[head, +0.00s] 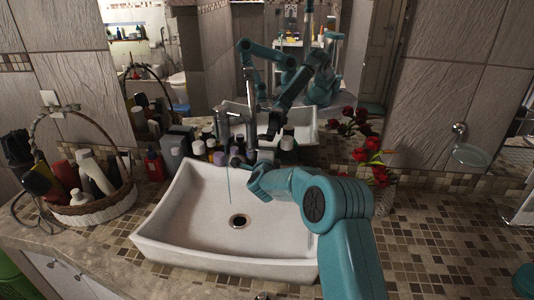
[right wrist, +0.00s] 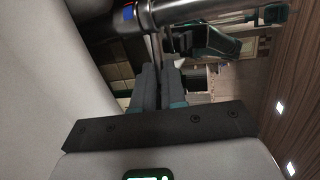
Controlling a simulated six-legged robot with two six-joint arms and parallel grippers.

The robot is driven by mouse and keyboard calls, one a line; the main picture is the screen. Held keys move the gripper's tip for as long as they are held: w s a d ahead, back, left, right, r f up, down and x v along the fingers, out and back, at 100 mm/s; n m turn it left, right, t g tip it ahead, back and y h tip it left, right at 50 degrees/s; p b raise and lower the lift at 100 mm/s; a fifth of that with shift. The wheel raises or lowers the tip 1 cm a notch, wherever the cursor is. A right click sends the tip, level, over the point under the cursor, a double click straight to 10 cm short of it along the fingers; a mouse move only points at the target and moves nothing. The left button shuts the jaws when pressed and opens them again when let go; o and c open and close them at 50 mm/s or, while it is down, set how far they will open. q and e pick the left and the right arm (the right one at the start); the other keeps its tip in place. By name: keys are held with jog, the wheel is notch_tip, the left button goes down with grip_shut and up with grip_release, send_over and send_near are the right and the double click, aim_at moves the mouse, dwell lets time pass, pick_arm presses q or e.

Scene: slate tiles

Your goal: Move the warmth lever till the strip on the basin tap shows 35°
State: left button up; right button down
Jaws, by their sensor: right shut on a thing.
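The basin tap (head: 222,128) stands behind the white basin (head: 160,232), with a thin stream falling from it toward the drain. My right gripper (head: 250,168) is at the tap, its arm reaching over the basin from the lower right. In the right wrist view, the fingers (right wrist: 160,68) are shut at a thin lever (right wrist: 154,46) beside the chrome tap body (right wrist: 185,12). A small blue and red mark (right wrist: 128,12) shows on the tap; no degree reading is legible. The gripper hides part of the lever. My left gripper is not directly in view.
A wicker basket (head: 95,212) of bottles stands left of the basin. Red flowers (head: 374,144) in a pot stand right of the arm. A mirror reflects my arms. The tiled counter at right is mostly clear.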

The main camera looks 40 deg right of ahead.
jog(key=shift+w+a+m+g+h+p, duration=0.1)
jog(key=shift+a+m+g+h+p, duration=0.2)
jog(key=shift+a+m+g+h, duration=0.45)
jog(key=shift+w+a+m+g+h, duration=0.1)
jog(key=shift+a+m+g+h, duration=0.25)
jog(key=shift+m+g, duration=0.35)
jog(key=shift+a+m+g+h, duration=0.2)
jog(key=shift+m+g+h, duration=0.15)
jog(key=shift+m+g, duration=0.35)
jog(key=shift+w+a+m+g+h, duration=0.1)
jog(key=shift+a+m+g+h, duration=0.3)
jog(key=shift+g, duration=0.45)
jog(key=shift+d, duration=0.1)
jog(key=c, duration=1.2)
grip_release()
jog(key=shift+b+v, duration=1.85)
jog(key=shift+v, duration=6.3)
